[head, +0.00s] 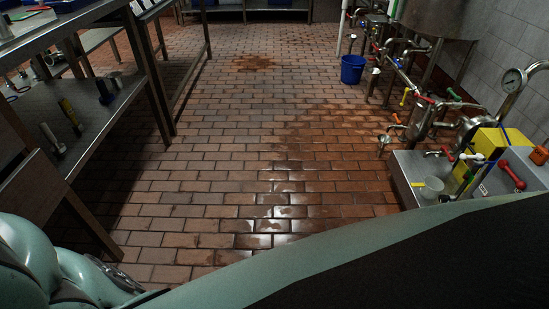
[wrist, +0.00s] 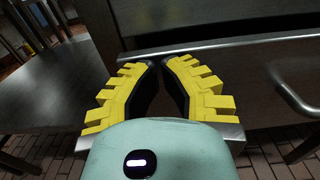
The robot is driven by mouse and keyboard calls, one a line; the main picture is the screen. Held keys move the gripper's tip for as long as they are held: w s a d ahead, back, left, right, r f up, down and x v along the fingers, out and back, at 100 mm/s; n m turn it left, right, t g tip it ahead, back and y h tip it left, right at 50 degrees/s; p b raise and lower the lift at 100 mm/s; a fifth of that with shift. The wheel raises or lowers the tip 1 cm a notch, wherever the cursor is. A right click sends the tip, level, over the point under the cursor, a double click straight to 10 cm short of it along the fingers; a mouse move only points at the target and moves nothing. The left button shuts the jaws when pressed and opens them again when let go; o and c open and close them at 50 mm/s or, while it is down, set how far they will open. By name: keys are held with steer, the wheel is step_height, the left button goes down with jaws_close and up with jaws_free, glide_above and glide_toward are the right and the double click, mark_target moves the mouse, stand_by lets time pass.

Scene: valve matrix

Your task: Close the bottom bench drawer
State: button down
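In the head view, the bench drawer unit at the far left shows an upper drawer front (head: 10,143) and a lower drawer front (head: 34,188). The lower front stands out farther into the aisle than the upper one. My gripper (wrist: 160,63) shows in the wrist view with yellow ribbed fingers and dark inner pads. Its fingertips are almost together with nothing seen between them. The gripper is hidden in the head view.
A shelf (head: 95,125) with tools and bottles runs along the left bench, with metal legs beside it. The brick floor (head: 230,140) is clear in the middle, with wet patches. Pipes, a blue bucket (head: 353,69) and a metal bench (head: 405,180) stand at right.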

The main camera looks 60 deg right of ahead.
steer(key=shift+w+a+f, duration=0.1)
steer(key=shift+w+a, duration=0.1)
stand_by(0.3)
steer(key=b+x, duration=0.3)
steer(key=x, duration=0.1)
steer(key=shift+f, duration=0.1)
steer(key=shift+w, duration=0.1)
steer(key=shift+d, duration=0.1)
